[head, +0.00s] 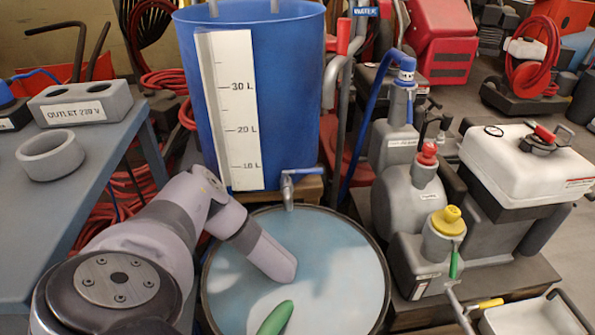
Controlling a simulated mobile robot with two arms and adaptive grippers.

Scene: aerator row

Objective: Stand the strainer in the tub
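A round tub (374,240) with a dark rim stands at the bottom middle, with a pale blue, cloudy surface inside. A green, rounded piece (275,318) shows over the tub near the bottom edge; I cannot tell whether it is part of the strainer. No strainer basket or mesh can be made out. My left arm comes in from the lower left, and its grey-purple end reaches over or into the tub. No fingers of my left gripper show. My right gripper is not in view.
A tall blue tank (290,90) with a litre scale stands behind the tub. Grey canisters (412,200) with red and yellow caps crowd the right. A white tray (515,318) is at the lower right. A blue-grey table (55,220) with a grey ring (50,160) is at left.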

